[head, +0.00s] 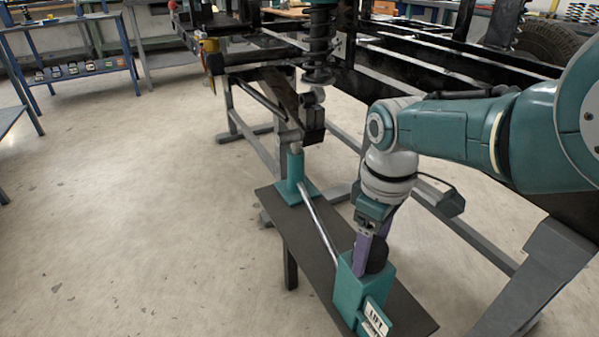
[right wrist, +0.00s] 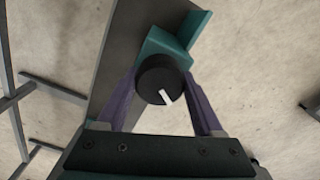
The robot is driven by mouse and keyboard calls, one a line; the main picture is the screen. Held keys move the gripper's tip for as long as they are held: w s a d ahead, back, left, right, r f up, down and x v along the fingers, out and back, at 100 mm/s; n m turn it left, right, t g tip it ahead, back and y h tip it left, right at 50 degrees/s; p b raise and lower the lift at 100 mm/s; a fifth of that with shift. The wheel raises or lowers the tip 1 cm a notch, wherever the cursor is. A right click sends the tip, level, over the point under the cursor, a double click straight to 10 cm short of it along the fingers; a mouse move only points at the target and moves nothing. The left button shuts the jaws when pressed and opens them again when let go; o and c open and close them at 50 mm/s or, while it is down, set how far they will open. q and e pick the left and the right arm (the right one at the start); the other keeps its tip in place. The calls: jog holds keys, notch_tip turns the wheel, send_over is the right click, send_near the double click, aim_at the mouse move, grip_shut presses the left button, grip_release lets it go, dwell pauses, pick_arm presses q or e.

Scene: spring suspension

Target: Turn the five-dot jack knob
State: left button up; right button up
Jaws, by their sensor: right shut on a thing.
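The jack knob (right wrist: 158,82) is a round black knob with a white pointer mark, on top of a teal box (head: 349,289). No dots can be made out on it. In the right wrist view the white mark points down and slightly right. My right gripper (right wrist: 160,84) has its two purple fingers on either side of the knob, shut on it. In the head view the right gripper (head: 374,254) comes down on the box from above, and the knob (head: 377,262) is partly hidden behind a finger. My left gripper is not in view.
The box stands on a dark bench (head: 290,232). A metal rod (head: 318,222) links it to a teal jack (head: 296,180) under a black suspension arm (head: 283,92). A sign reading LIFT (head: 376,318) is on the box. The floor at left is clear.

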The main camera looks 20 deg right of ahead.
jog(key=n, duration=0.4)
jog(key=shift+n, duration=1.6)
jog(key=shift+n, duration=0.3)
jog(key=o, duration=1.4)
